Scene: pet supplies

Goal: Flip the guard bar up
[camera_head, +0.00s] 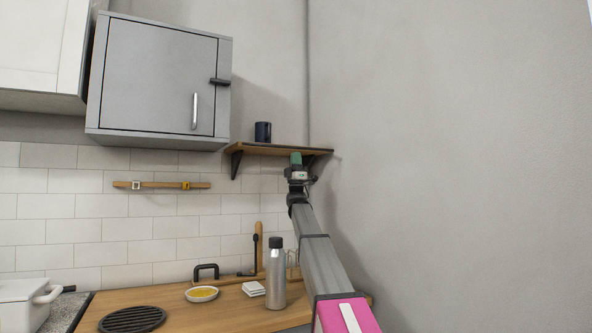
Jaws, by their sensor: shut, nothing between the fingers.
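A grey wall cabinet (155,80) hangs at the upper left with its door shut. A short dark bar (220,82), which looks like the guard bar, lies level across the door's right edge. A silver upright handle (195,111) is on the door below and left of it. My gripper (296,160) is at the end of my raised arm, right of and below the cabinet, in front of the wooden shelf. It is apart from the bar. Its fingers show small and greenish, shut with nothing seen in them.
The wooden shelf (262,149) holds a dark blue mug (263,131). Below, the counter (215,316) bears a steel bottle (275,280), a bowl (202,294), white coasters (253,289) and a black trivet (132,320). A plain wall (460,160) fills the right.

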